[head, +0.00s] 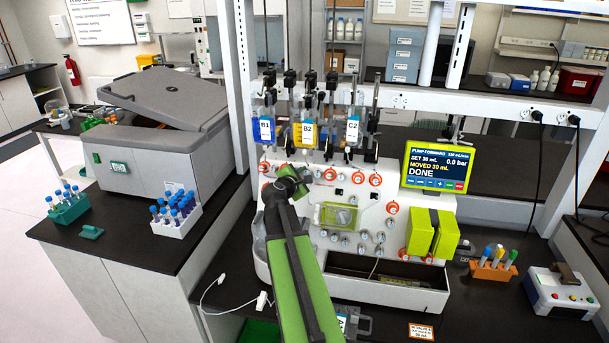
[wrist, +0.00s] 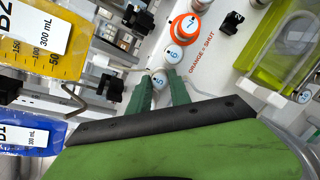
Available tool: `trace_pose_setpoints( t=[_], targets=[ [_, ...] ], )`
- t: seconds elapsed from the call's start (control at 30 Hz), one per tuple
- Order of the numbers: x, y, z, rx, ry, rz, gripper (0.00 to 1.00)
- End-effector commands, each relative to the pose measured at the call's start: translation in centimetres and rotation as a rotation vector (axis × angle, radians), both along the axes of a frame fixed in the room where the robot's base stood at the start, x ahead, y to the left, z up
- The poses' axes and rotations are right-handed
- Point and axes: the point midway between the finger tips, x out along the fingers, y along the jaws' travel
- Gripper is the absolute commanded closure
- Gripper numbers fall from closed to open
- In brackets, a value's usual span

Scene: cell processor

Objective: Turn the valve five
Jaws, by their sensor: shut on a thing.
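The cell processor (head: 440,292) is a white machine with several small round valves on its front. In the wrist view valve five (wrist: 160,80) is a white knob with a "5" on its face, and no orange ring shows around it. My gripper (head: 288,178) is at the upper left of the valve panel and hides valve five in the head view. In the wrist view the green fingers of my gripper (wrist: 165,86) are shut on valve five, one on each side. White valve six (wrist: 173,55) is just beyond, and an orange-ringed valve (wrist: 186,28) farther on.
Bags B1 (head: 265,130), B2 (head: 306,134) and C2 (head: 352,131) hang above the valves. The screen (head: 437,167) reads pump forward, moved 30 mL, done. Panel lettering (wrist: 203,55) reads "ORANGE = SHUT". A tube rack (head: 493,270) stands to the right.

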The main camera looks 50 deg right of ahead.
Motion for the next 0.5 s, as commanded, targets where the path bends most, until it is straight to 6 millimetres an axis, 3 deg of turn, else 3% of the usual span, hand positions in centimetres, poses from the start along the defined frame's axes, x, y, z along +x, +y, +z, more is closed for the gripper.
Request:
trace_pose_setpoints(
  t=[0.03,0.2,0.5],
  targets=[
    [0.8,-1.1,0.0,0.001,-0.002,0.008,1.00],
    [0.4,0.2,0.1,0.005,-0.010,0.005,1.00],
    [0.5,0.5,0.2,0.068,-0.109,-0.043,1.00]
  ],
)
